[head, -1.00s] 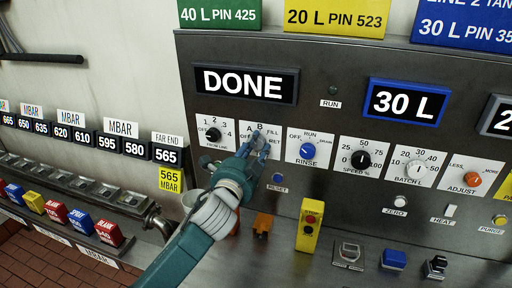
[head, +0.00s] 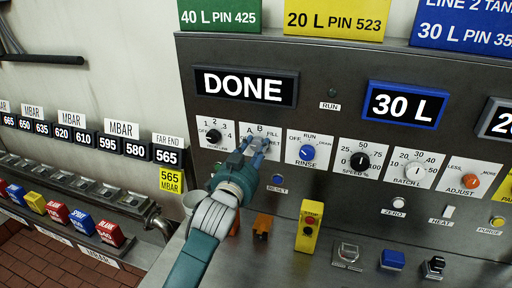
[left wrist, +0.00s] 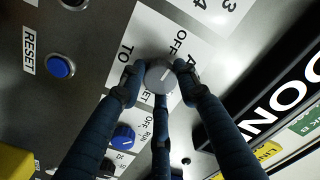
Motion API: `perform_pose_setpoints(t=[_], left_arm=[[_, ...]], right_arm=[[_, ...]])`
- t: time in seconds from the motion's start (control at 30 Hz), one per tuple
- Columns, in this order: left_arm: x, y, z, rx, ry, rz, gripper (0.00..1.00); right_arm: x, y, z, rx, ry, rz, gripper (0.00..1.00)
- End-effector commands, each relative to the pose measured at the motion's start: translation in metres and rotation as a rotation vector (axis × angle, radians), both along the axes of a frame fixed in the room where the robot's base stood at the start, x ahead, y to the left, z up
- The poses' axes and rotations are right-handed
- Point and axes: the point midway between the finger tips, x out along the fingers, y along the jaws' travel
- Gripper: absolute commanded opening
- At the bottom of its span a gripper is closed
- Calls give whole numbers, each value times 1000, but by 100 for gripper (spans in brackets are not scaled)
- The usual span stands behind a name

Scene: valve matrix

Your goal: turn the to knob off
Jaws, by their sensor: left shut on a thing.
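The TO knob (left wrist: 160,77) is a grey round knob with a pale pointer line, on a white plate marked OFF, A, B, FILL and RET. In the left wrist view its pointer line slants toward the upper right, near the OFF and A marks. My left gripper (left wrist: 158,72) has its dark fingers around the knob, shut on it. In the head view the left gripper (head: 254,150) covers most of the TO plate (head: 258,132), and the knob is hidden behind the fingers. My right gripper is in neither view.
The black FROM LINE knob (head: 213,136) is close on the left and the blue RINSE knob (head: 307,152) close on the right. The blue RESET button (head: 278,179) is just below. A DONE display (head: 245,86) is above. A yellow box (head: 309,226) stands below on the right.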

Motion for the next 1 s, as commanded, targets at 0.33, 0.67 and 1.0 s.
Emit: perform_pose_setpoints(t=[0.33,0.67,1.0], left_arm=[[0,1,-4,-84,36,2,6],[0,1,-6,-91,40,2,6],[0,0,-4,-90,36,1,51]], right_arm=[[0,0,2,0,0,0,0],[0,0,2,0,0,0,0],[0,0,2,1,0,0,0]])
